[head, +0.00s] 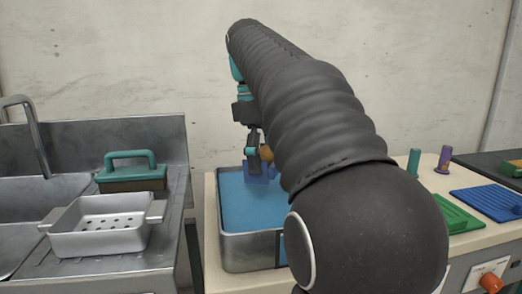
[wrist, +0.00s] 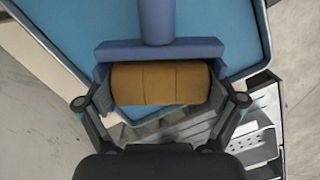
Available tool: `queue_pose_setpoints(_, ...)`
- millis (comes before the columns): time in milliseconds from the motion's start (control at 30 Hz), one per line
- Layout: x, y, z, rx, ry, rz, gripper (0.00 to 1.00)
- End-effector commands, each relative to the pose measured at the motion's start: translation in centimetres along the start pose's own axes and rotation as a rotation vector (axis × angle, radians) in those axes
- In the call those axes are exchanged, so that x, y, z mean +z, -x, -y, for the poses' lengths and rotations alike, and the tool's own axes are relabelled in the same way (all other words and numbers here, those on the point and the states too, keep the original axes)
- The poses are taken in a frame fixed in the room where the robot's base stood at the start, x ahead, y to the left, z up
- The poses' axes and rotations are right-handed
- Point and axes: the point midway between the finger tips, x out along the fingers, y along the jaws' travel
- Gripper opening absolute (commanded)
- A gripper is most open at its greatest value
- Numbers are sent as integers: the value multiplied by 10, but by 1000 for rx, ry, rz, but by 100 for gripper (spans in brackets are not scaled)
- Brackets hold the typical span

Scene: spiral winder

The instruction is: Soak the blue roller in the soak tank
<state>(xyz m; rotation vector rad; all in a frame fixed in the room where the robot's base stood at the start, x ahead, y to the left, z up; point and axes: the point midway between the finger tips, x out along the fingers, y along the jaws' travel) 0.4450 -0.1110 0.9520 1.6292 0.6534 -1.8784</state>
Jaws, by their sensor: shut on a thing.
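The blue roller (head: 260,173) has a blue frame and bar with a tan-brown cylinder, seen close up in the wrist view (wrist: 160,48). My gripper (head: 254,150) is shut on the roller, with its fingers at either end of the brown cylinder; it also shows in the wrist view (wrist: 160,82). The gripper points down over the soak tank (head: 250,251), a metal-walled box of blue liquid. The roller's blue part is in front of the liquid in the head view; I cannot tell whether it touches it. My arm hides the tank's right side.
A metal sink with a tap (head: 38,135) stands at left. Beside it are a perforated metal tray (head: 100,227) and a teal-handled brush-like block (head: 130,170). At right are a green peg (head: 414,162), a purple peg (head: 444,160), a blue ribbed pad (head: 487,203) and an orange knob (head: 491,283).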

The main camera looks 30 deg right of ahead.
Motion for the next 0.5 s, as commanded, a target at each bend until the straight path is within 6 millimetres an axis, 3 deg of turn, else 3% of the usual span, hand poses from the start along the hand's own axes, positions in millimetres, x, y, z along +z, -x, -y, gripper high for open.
queue_pose_setpoints(500, -9, -53, 1, -1, 3, 1, 49)
